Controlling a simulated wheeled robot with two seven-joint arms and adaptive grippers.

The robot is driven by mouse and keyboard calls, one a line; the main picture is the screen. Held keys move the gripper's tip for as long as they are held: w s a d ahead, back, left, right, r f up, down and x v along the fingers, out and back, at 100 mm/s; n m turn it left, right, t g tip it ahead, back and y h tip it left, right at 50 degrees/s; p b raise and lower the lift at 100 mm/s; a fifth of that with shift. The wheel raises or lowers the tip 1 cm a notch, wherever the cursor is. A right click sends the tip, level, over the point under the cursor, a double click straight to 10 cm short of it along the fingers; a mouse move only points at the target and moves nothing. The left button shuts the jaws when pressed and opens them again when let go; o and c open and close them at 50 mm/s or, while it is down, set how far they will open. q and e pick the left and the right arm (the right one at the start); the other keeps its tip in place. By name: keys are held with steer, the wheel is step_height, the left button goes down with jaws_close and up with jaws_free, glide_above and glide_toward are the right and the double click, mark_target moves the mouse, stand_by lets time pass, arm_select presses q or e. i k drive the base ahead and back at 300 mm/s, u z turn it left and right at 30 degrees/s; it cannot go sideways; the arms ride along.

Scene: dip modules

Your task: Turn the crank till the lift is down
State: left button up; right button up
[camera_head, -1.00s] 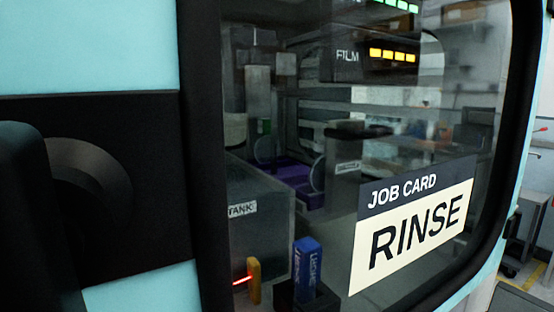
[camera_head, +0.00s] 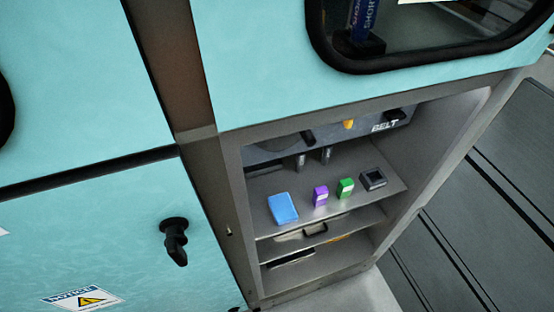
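Neither of my grippers is in view. No crank or lift can be made out for certain. A black handle (camera_head: 174,241) sticks out from the lower teal door at the left; I cannot tell whether it turns. An open recess under the window holds a grey panel marked BELT (camera_head: 385,126) at its back, with a yellow knob (camera_head: 348,124) beside the label. A dark window (camera_head: 440,35) shows only its lower part, with a blue piece inside.
The recess shelf (camera_head: 350,205) carries a blue box (camera_head: 282,208), a purple block (camera_head: 320,196), a green block (camera_head: 345,188) and a small dark device (camera_head: 373,179). Lower shelves lie beneath it. A notice sticker (camera_head: 83,298) is on the lower door. Grey floor is clear at the right.

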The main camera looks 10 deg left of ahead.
mark_target(276, 144)
steer(key=k, duration=0.6)
steer(key=z, duration=1.1)
steer(key=i, duration=0.8)
steer(key=u, duration=2.05)
steer(key=k, duration=0.2)
steer(key=u, duration=0.5)
